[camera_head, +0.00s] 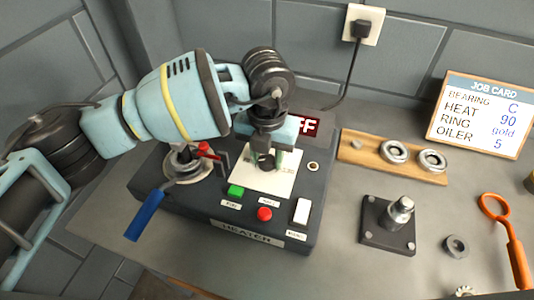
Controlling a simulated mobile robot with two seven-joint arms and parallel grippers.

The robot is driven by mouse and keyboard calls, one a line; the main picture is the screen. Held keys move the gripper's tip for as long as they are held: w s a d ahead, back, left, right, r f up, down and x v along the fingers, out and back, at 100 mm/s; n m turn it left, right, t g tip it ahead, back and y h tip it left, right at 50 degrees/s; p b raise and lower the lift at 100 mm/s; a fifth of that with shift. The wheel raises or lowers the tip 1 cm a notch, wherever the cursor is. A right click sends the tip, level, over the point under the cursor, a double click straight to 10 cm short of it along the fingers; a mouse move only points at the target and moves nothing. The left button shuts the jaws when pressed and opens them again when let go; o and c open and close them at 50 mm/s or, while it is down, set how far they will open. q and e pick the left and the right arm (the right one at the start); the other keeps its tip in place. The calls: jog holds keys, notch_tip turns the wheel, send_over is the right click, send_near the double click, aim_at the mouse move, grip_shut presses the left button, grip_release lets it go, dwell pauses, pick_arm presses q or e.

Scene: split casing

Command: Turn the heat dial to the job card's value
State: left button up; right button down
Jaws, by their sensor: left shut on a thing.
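The heater (240,237) is a dark box with a light dial plate (250,184) on its top. My left gripper (268,160) points down over this plate and is shut on the heat dial, which the fingers mostly hide. The display (307,125) behind the gripper is partly covered; the red letters "FF" show. The job card (482,115) stands at the back right and reads bearing C, heat 90, ring gold, oiler 5. My right gripper is not in view.
A blue-handled lever (145,215) sticks out at the heater's front left. Green (236,191) and red (265,214) buttons and a white switch (302,211) sit in front. A wooden board (370,157) with rings, a metal post (398,215) and an orange tool (508,235) lie right.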

pick_arm(q)
jog(key=m, duration=0.3)
jog(key=shift+m, duration=0.3)
jog(key=m, duration=0.3)
jog(key=shift+m, duration=0.3)
jog(key=m, duration=0.2)
jog(key=shift+m, duration=0.4)
jog(key=m+b, duration=0.1)
jog(key=m, duration=0.3)
jog(key=m+b, duration=0.1)
jog(key=m, duration=0.1)
jog(key=shift+m, duration=0.6)
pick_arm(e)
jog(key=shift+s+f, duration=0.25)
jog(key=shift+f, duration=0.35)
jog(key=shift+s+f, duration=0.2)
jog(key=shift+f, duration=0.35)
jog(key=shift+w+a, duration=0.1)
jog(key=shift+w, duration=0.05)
pick_arm(q)
jog(key=o, duration=1)
